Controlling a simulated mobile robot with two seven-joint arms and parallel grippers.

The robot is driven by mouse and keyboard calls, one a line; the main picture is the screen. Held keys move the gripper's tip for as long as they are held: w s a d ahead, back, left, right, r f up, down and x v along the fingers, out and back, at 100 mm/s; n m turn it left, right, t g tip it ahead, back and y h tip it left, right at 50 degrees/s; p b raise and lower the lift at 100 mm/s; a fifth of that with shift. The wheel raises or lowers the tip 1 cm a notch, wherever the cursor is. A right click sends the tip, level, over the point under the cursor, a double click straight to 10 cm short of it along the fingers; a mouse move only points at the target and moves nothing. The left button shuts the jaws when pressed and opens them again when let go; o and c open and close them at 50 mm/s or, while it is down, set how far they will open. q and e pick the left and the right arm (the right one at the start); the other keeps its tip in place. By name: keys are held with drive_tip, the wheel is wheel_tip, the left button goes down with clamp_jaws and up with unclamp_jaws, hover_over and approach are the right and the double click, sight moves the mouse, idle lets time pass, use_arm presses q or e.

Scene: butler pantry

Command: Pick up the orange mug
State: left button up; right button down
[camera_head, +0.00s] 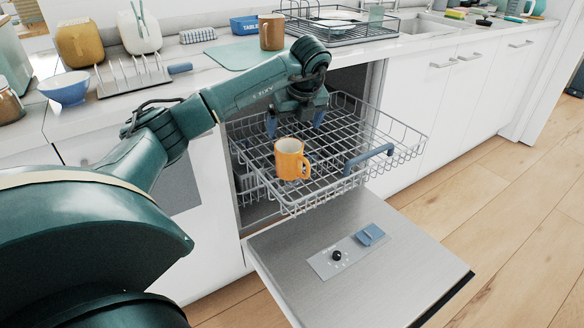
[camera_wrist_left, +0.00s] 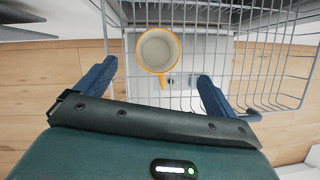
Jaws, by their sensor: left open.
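The orange mug (camera_head: 290,160) stands upright in the wire dishwasher rack (camera_head: 350,135), near its front left, with its handle on the right in the head view. In the wrist view the mug (camera_wrist_left: 158,50) is seen from above, with an orange rim, a pale empty inside and its handle toward my gripper. My left gripper (camera_head: 296,122) is open and empty, above and behind the mug, not touching it. In the wrist view its two blue fingers (camera_wrist_left: 155,80) are spread wide, with the mug ahead between their lines. My right gripper is not in view.
The dishwasher door (camera_head: 360,270) hangs open below the rack. The rack has a blue handle (camera_head: 369,158) at its front. On the counter are a brown mug (camera_head: 271,32), a green mat (camera_head: 226,55), a plate rack (camera_head: 133,76) and a blue bowl (camera_head: 65,88).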

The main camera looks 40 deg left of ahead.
sight(290, 147)
use_arm(q)
drive_tip(key=x, duration=0.3)
drive_tip(key=b+x, duration=0.1)
drive_tip(key=x, duration=0.1)
drive_tip(key=b+x, duration=0.1)
drive_tip(key=x, duration=0.2)
drive_tip(key=shift+s+d+f, duration=0.15)
drive_tip(key=shift+s+f, duration=0.1)
drive_tip(key=shift+f, duration=0.5)
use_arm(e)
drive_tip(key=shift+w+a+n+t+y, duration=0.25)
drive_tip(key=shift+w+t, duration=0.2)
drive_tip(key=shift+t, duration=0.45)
use_arm(q)
drive_tip(key=shift+w+r, duration=0.1)
drive_tip(key=c, duration=1.6)
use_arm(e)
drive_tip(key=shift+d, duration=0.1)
